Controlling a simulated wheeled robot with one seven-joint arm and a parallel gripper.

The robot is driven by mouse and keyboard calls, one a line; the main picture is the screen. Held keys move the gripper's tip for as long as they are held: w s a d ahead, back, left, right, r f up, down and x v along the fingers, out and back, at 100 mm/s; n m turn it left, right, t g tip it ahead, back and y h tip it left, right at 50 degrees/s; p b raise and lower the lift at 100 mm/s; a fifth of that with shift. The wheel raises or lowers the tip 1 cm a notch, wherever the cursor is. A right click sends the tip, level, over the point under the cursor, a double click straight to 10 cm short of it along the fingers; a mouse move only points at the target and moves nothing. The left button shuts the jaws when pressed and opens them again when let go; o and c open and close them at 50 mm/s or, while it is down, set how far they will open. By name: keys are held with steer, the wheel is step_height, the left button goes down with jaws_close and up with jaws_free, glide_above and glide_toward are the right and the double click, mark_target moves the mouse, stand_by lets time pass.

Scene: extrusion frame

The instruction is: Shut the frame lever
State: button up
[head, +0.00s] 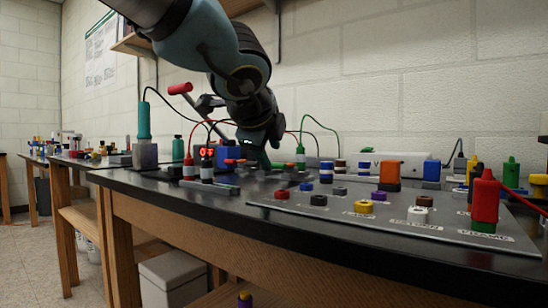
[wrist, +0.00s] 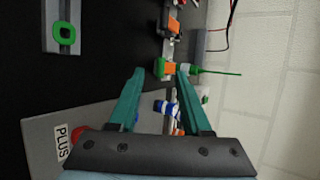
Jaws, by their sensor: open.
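A lever with a red grip (head: 180,88) and a grey rod stands raised at a slant at the back of the bench in the head view, left of my arm. Its lower end is hidden behind cables and parts. I cannot make the lever out in the wrist view. My gripper (head: 262,152) points down over the bench, to the right of and below the red grip, apart from it. In the wrist view its two teal fingers (wrist: 160,72) are spread with nothing held. An orange and green block (wrist: 166,69) shows just beyond the fingertips.
A grey panel (head: 400,222) with coloured plugs and sockets covers the right of the black bench (head: 160,187). Red, black and green cables loop around the lever. A teal-handled tool (head: 144,122) stands in a grey block at left. The white wall is close behind.

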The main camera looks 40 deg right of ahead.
steer(key=shift+p+v, duration=0.3)
steer(key=shift+v, duration=1.4)
steer(key=shift+a, duration=0.1)
